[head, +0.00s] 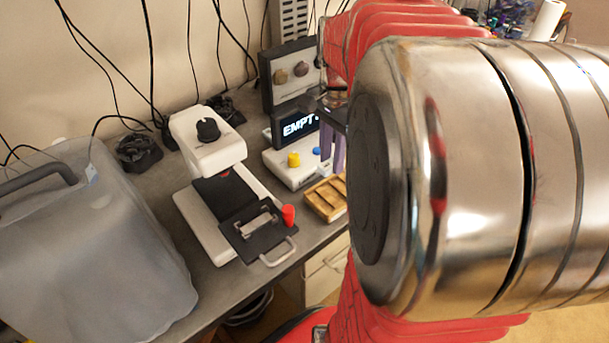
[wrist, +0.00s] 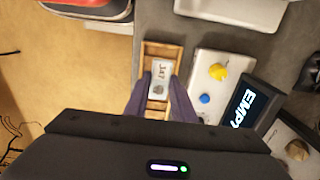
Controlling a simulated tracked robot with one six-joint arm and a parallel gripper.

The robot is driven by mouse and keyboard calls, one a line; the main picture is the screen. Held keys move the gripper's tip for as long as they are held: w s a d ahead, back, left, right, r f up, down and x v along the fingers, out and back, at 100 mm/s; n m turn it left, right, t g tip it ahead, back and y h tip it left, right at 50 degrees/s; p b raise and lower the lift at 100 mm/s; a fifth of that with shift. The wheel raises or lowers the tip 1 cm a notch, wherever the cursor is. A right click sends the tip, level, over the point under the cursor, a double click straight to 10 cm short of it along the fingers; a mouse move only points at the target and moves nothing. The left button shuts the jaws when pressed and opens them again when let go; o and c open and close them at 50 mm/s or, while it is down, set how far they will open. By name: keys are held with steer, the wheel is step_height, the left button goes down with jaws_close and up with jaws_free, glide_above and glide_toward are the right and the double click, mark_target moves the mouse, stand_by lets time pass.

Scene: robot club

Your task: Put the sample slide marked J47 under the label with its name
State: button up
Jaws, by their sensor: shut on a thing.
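A small white sample slide (wrist: 160,70) with dark marking shows in the wrist view; the marking looks like J47 but is small. My gripper (wrist: 158,84) has its two purple fingers shut on the slide's sides, above the wooden slide tray (wrist: 146,52). I cannot tell whether the slide still touches the tray. In the head view my gripper (head: 333,158) is just above the wooden tray (head: 318,205), and the slide cannot be made out. No label with a readable slide name shows.
A white device with a display reading "EMPT…" (head: 298,124) and yellow and blue knobs stands beside the tray. A white microscope-like machine (head: 212,150) with a black stage (head: 256,232) and red knob is left of it. A large grey container (head: 90,240) fills the bench's left.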

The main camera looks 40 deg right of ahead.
stand_by(0.3)
glide_above(328, 197)
steer(key=shift+f, duration=3.1)
steer(key=shift+f, duration=1.9)
steer(key=shift+f, duration=0.1)
steer(key=o, duration=1)
step_height(328, 197, up, 12)
steer(key=shift+r, duration=0.15)
